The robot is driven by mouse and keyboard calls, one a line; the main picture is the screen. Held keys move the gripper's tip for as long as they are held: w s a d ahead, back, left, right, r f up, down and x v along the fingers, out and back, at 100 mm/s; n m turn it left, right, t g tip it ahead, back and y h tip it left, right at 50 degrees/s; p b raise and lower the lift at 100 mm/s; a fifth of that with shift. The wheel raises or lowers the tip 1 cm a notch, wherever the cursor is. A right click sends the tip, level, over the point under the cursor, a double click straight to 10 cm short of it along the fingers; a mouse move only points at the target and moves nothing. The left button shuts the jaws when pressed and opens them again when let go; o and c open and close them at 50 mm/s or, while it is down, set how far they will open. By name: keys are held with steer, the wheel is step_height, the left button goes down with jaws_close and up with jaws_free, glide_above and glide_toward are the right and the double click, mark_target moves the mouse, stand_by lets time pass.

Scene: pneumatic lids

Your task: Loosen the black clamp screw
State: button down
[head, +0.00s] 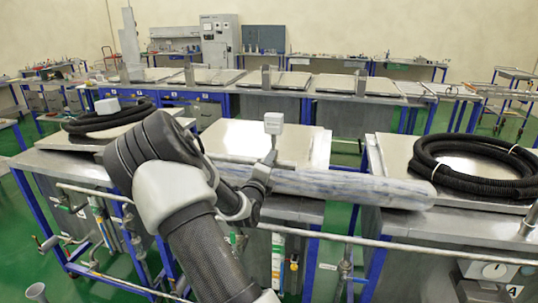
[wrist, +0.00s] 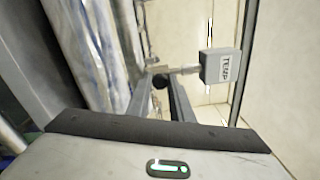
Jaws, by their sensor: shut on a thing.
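The black clamp screw (wrist: 159,81) shows in the wrist view as a small dark piece between my fingertips, at the stem of a grey box labelled TEMP (wrist: 222,66). My gripper (wrist: 160,92) is shut on it, one finger on each side. The fingers hide part of the screw, so its turn and seating cannot be told. In the head view my gripper (head: 266,163) is at the post below the grey box (head: 274,123), and the screw itself cannot be made out there.
A long cloudy blue-white roll (head: 345,187) lies right beside my gripper across the benches. A black coiled hose (head: 428,177) lies on the right bench, another (head: 75,127) on the left. A metal rail (head: 330,236) runs along the front. The middle lid (head: 250,138) is largely bare.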

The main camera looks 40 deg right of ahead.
steer(key=n, duration=1.1)
steer(key=shift+t+y+p, duration=0.3)
steer(key=shift+t+p, duration=0.1)
steer(key=shift+n, duration=0.4)
steer(key=c, duration=1.6)
jaws_free()
steer(key=shift+s, duration=0.15)
steer(key=v, duration=1.7)
steer(key=shift+a+b, duration=0.15)
steer(key=shift+b, duration=0.15)
steer(key=shift+s, duration=0.1)
